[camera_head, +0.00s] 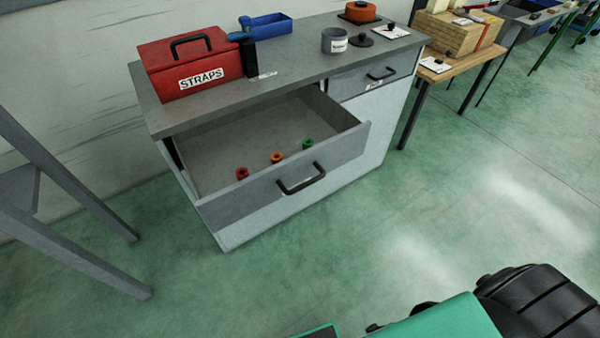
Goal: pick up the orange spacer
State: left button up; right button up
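The orange spacer (277,158) is a small ring lying in the open drawer (230,144) of a grey workbench cabinet, close to the drawer's front panel. A red spacer (242,173) lies to its left and a green spacer (308,145) to its right, both apart from it. Neither of my grippers is in view. A green and black part of my own body shows at the bottom right.
A red box marked STRAPS (190,62), a blue bin (266,25) and a grey cup (335,40) stand on the cabinet top (290,62). A grey metal frame (60,245) stands at left. The floor in front is clear.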

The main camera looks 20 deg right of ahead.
aim_at(276, 156)
jog(key=j+z, duration=0.55)
jog(key=z, duration=0.25)
jog(key=k+j+z, duration=0.15)
jog(key=z, duration=0.25)
jog(key=j, duration=0.1)
